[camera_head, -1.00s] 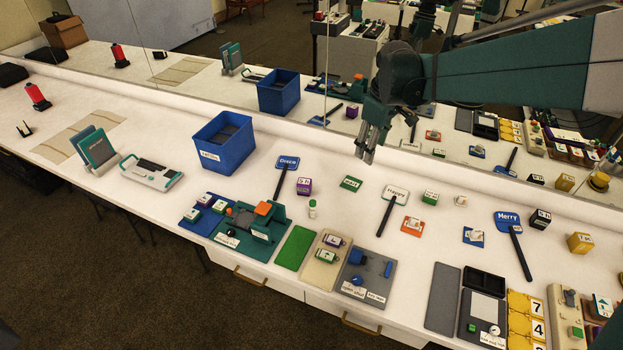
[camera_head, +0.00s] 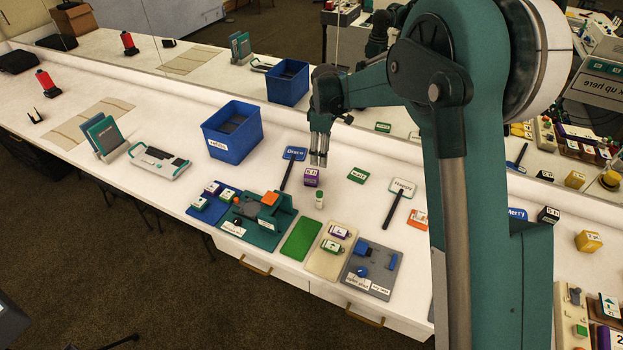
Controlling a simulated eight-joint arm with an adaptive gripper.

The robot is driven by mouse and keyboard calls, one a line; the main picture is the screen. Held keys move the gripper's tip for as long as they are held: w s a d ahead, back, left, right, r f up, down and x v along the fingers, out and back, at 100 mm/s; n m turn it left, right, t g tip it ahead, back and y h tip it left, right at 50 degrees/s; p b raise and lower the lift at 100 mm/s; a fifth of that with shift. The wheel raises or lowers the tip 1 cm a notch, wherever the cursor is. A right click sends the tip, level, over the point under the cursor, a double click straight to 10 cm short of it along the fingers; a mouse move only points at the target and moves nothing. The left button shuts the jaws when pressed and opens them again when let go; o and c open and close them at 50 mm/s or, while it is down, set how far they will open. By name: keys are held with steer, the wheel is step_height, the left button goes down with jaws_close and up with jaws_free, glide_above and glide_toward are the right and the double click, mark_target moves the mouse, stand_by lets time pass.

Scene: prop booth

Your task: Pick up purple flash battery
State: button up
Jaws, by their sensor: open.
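Several small purple items show, and I cannot tell from their labels which is the flash battery. A purple block (camera_head: 311,178) with a white label stands on the table beside the dark-handled blue paddle. A small purple piece with a white label (camera_head: 340,232) lies on the beige tray (camera_head: 318,262), above a similar green one (camera_head: 332,247). Another purple piece with a white label (camera_head: 212,188) lies on the blue tray (camera_head: 203,214). My gripper (camera_head: 318,161) points down, open and empty, and appears just above the purple block in the picture; its height over the table is unclear.
A blue bin (camera_head: 212,135) stands left of my gripper. A mirror runs behind the table. My arm hides much of the right side.

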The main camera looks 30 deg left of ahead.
mark_target(311, 172)
steer(key=shift+n, duration=0.5)
steer(key=a+f, duration=0.3)
steer(key=shift+s+a+f, duration=0.3)
steer(key=shift+a+f, duration=0.05)
steer(key=shift+f, duration=1.3)
steer(key=shift+s+a+f+b, duration=0.1)
steer(key=shift+f+b, duration=0.15)
steer(key=shift+f, duration=1.05)
steer(key=shift+a+f+b, duration=0.1)
steer(key=shift+f+b, duration=0.1)
steer(key=shift+f, duration=1.1)
steer(key=c, duration=1.1)
